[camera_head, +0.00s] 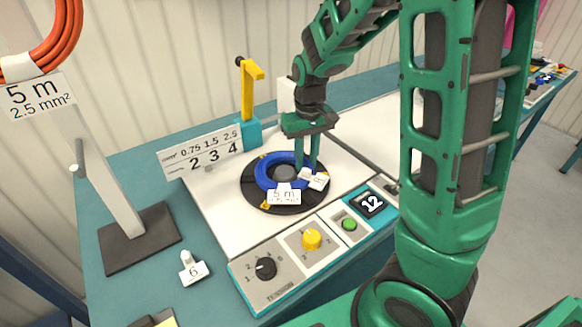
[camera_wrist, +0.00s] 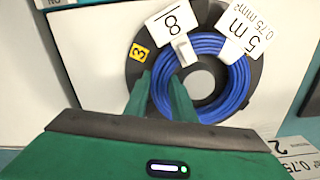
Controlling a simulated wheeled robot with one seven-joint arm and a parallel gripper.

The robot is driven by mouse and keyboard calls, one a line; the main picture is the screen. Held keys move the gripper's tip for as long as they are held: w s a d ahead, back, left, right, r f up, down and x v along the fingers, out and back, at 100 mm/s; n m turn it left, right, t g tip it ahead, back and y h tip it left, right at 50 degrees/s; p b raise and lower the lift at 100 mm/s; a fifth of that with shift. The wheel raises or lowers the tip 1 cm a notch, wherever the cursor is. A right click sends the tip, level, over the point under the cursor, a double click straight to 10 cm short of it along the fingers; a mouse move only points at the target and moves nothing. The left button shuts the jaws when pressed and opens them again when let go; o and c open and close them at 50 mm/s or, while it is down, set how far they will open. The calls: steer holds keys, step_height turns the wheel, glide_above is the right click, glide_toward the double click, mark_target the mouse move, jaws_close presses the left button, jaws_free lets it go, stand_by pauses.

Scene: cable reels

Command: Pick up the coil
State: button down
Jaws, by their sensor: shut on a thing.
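The blue cable coil (camera_head: 264,168) lies flat on a round black disc (camera_head: 251,194) on the white machine top, around a grey hub. It carries a white "5 m" label (camera_head: 284,195) and a white clip tag, which reads 8 in the wrist view. My gripper (camera_head: 307,163) points down at the coil's far right side, its fingers at the ring. In the wrist view, my gripper (camera_wrist: 161,92) has its two fingers on either side of the coil's blue strands (camera_wrist: 207,113), shut on them. The fingertips' lower ends are partly hidden.
An orange coil (camera_head: 48,45) labelled 5 m, 2.5 mm² hangs at upper left. A stand with a peg (camera_head: 112,190) and a tag reading 6 (camera_head: 193,269) are left. A yellow lever (camera_head: 249,90) stands behind the disc; a knob panel (camera_head: 290,262) lies in front.

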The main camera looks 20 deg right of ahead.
steer(key=shift+r, duration=0.1)
steer(key=shift+r, duration=0.9)
steer(key=shift+s+a+r, duration=0.1)
steer(key=shift+a+r, duration=0.05)
steer(key=shift+r, duration=0.5)
steer(key=shift+a+r, duration=0.1)
steer(key=shift+r, duration=0.5)
steer(key=s+a+r, duration=0.4)
steer(key=a+r, duration=0.2)
steer(key=a, duration=0.4)
steer(key=shift+s+r, duration=0.3)
steer(key=shift+s, duration=0.05)
